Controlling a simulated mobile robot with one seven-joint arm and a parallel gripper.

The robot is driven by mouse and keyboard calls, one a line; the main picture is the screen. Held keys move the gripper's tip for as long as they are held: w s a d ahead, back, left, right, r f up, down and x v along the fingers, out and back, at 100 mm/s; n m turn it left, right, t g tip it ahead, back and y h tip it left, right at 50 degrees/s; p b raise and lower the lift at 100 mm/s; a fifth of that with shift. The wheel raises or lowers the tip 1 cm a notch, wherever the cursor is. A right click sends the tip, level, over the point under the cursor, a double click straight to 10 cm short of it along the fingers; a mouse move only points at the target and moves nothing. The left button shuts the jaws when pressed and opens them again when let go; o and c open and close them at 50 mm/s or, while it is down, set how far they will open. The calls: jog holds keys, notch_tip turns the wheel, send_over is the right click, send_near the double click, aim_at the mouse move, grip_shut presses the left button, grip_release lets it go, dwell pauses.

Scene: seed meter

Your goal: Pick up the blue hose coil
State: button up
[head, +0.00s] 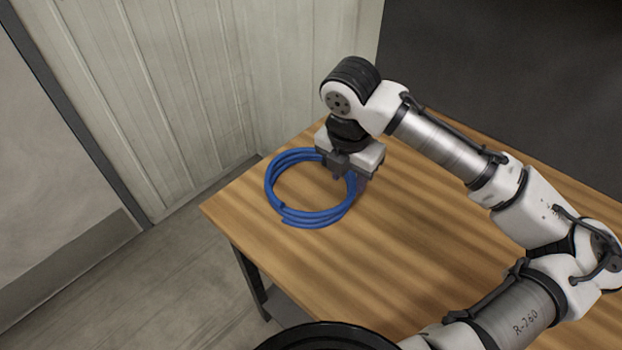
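The blue hose coil (310,217) lies flat near the far left corner of the wooden table, wound in several loops. My gripper (351,178) points down over the right side of the coil's ring. One finger is on the inner side of the ring and the other shows at its outer right side, so the fingers straddle the hose. Part of the coil is hidden behind the gripper. I cannot tell whether the fingers press on the hose or stand apart from it.
The wooden table (415,235) has free room in front of and right of the coil. A pale panelled wall (190,80) stands behind the table. Grey floor (170,285) shows at left. A dark area lies beyond the table's far right edge.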

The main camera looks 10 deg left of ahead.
aim_at(345, 196)
jog(key=f, duration=0.3)
jog(key=shift+w+d+f, duration=0.1)
jog(key=shift+w+f, duration=0.05)
jog(key=shift+w, duration=0.1)
jog(key=shift+w+f+p, duration=0.2)
jog(key=shift+f+p, duration=0.3)
jog(key=shift+f, duration=0.85)
jog(key=shift+w+f+p, duration=0.2)
jog(key=shift+f+p, duration=0.3)
jog(key=shift+f, duration=0.85)
jog(key=shift+c, duration=0.2)
grip_shut()
